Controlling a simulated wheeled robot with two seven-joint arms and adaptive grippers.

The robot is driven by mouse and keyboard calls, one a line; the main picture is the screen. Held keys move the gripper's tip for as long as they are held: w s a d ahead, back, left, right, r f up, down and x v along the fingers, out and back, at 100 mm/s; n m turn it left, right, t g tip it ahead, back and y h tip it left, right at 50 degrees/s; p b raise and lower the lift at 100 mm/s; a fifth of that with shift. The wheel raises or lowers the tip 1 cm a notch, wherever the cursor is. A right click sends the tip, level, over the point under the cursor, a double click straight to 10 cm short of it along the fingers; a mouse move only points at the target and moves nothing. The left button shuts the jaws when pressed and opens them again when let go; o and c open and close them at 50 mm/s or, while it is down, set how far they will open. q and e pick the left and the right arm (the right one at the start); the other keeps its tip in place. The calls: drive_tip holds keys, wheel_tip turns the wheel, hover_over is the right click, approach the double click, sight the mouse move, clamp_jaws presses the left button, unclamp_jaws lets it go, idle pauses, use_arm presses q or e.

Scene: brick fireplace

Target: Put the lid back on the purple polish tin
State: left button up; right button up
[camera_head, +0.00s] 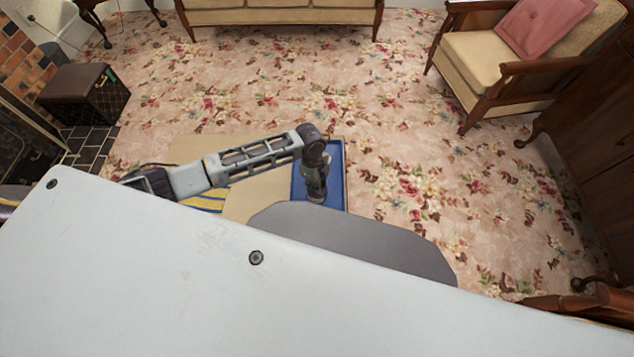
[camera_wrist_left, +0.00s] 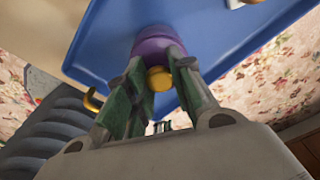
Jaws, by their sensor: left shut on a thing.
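My left gripper (camera_head: 317,192) points down over the blue tray (camera_head: 338,196). In the left wrist view, the left gripper (camera_wrist_left: 162,62) is shut on a small round gold piece (camera_wrist_left: 159,79), which looks like the knob of the lid. A rounded purple body (camera_wrist_left: 153,40) shows just beyond it, between the fingertips and against the tray (camera_wrist_left: 110,40). I cannot tell whether this purple is the lid, the tin or both together. In the head view the arm and gripper hide the tin and lid. My right gripper is not in view.
The tray lies on a tan table (camera_head: 245,200). A yellow and dark striped cloth (camera_head: 212,203) lies left of it. A small white thing (camera_wrist_left: 234,3) shows on the tray's far part. An armchair (camera_head: 475,62) and a sofa (camera_head: 275,14) stand well away across open carpet.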

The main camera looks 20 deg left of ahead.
use_arm(q)
drive_tip(key=shift+f+p, duration=0.2)
drive_tip(key=shift+p, duration=0.9)
idle(2.1)
drive_tip(key=o, duration=1)
drive_tip(key=shift+c, duration=0.2)
drive_tip(key=shift+o, duration=0.3)
drive_tip(key=o, duration=0.4)
drive_tip(key=shift+r, duration=0.1)
drive_tip(key=shift+r+p, duration=3.45)
drive_tip(key=shift+p, duration=0.35)
drive_tip(key=shift+c, duration=0.3)
